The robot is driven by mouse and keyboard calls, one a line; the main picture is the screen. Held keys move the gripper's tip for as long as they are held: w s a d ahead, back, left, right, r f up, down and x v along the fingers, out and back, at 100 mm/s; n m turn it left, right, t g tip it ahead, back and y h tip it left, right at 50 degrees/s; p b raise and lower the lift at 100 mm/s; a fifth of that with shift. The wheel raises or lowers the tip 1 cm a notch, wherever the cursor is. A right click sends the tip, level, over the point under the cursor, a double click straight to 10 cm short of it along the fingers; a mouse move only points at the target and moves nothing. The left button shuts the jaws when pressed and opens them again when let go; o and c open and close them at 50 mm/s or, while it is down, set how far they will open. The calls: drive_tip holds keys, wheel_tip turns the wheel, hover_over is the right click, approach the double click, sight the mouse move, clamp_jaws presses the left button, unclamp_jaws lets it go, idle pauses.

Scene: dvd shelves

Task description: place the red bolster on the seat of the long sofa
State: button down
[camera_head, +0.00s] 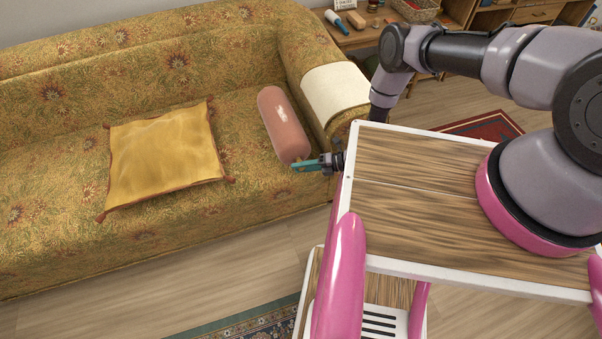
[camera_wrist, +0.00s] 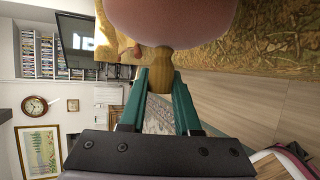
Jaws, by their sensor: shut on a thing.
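The red bolster (camera_head: 283,125), a pinkish-red cylinder, is at the right end of the long sofa's seat (camera_head: 235,130), beside the armrest. It appears to lie on or just over the seat; I cannot tell whether it bears on it. My gripper (camera_head: 300,165) is at the bolster's near end. In the wrist view the bolster (camera_wrist: 170,18) fills the top, and my gripper's teal fingers (camera_wrist: 168,85) are closed on a small tan knob (camera_wrist: 160,60) at its end. The far end of the bolster is clear of my gripper.
A yellow cushion (camera_head: 163,155) lies on the seat left of the bolster, with free seat between. The right armrest (camera_head: 325,60) carries a white cloth (camera_head: 335,92). A wooden desk (camera_head: 365,38) stands behind. A patterned rug (camera_head: 250,325) lies in front.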

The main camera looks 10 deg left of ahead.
drive_tip(key=shift+f, duration=1.85)
drive_tip(key=c, duration=0.6)
unclamp_jaws()
drive_tip(key=v, duration=1.2)
drive_tip(key=shift+s, duration=0.1)
